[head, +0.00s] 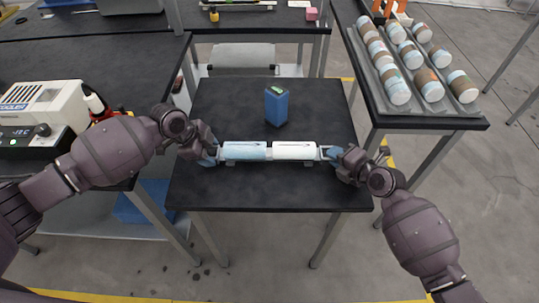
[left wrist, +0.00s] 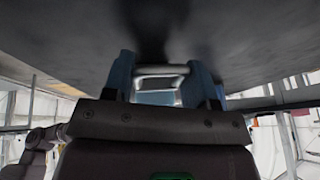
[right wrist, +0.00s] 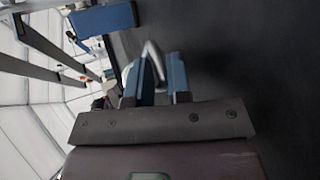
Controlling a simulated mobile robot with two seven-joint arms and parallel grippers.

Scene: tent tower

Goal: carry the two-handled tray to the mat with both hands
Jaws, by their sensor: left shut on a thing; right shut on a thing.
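The two-handled tray (head: 268,151) is long and narrow, light blue on its left half and white on its right half. It is at the middle of the small black table in the head view, and I cannot tell whether it touches the top. My left gripper (head: 211,155) is shut on its left handle; that handle (left wrist: 160,71) shows as a pale bar between blue fingers in the left wrist view. My right gripper (head: 333,155) is shut on its right handle, which also shows in the right wrist view (right wrist: 153,60). I cannot make out a separate mat.
A blue box (head: 276,106) with a green top stands behind the tray on the black table (head: 225,95). A rack of several jars (head: 420,100) is on the right table. A white cooler device (head: 45,105) stands at left. The table's front part is clear.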

